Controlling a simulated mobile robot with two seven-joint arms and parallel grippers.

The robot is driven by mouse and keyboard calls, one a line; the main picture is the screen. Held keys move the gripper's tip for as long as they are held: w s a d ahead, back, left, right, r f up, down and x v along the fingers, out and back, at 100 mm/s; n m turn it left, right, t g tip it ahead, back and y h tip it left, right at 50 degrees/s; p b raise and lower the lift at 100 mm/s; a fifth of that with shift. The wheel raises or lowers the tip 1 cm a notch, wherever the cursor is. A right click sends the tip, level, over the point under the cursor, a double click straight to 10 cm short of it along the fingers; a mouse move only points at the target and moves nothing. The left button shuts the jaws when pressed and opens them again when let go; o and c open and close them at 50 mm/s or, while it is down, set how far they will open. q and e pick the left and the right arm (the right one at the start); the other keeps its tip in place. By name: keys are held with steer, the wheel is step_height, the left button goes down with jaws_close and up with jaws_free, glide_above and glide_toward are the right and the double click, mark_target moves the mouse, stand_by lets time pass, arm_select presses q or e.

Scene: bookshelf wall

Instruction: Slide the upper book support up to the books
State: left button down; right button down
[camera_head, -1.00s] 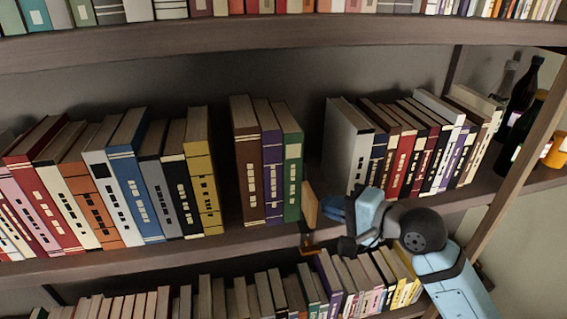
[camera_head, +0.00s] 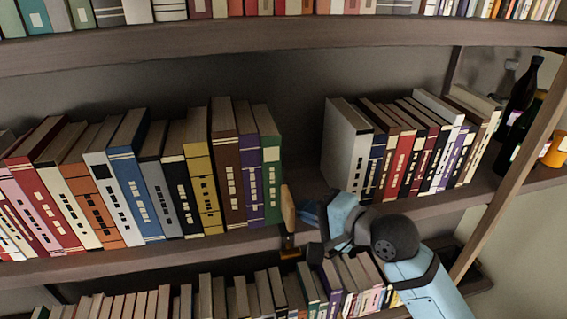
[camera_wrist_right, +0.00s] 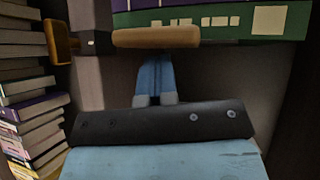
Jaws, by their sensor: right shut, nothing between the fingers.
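The upper book support is a wooden upright plate (camera_head: 288,212) on the middle shelf. It stands at the right side of the green book (camera_head: 268,165), close against it or nearly so. A small orange-brown foot (camera_head: 290,253) shows below it at the shelf's front edge. My right gripper (camera_head: 309,213) is shut and empty, just right of the plate. In the right wrist view, the blue fingertips (camera_wrist_right: 156,58) meet the plate's face (camera_wrist_right: 155,38) or nearly so; any small gap is hidden. The brown (camera_head: 226,160), purple (camera_head: 249,165) and green books stand beside the yellow book (camera_head: 201,170). My left gripper is not in view.
Right of the support, a bare stretch of shelf lies before the white book (camera_head: 347,150) and several others. Dark bottles (camera_head: 518,100) and an orange cup (camera_head: 555,150) stand at the far right. A lower shelf holds more books (camera_head: 240,300) beneath my right arm.

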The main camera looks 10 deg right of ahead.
steer(key=shift+a, duration=0.2)
stand_by(0.3)
steer(key=d+b, duration=0.2)
steer(key=d, duration=0.2)
stand_by(0.4)
steer(key=shift+s, duration=0.1)
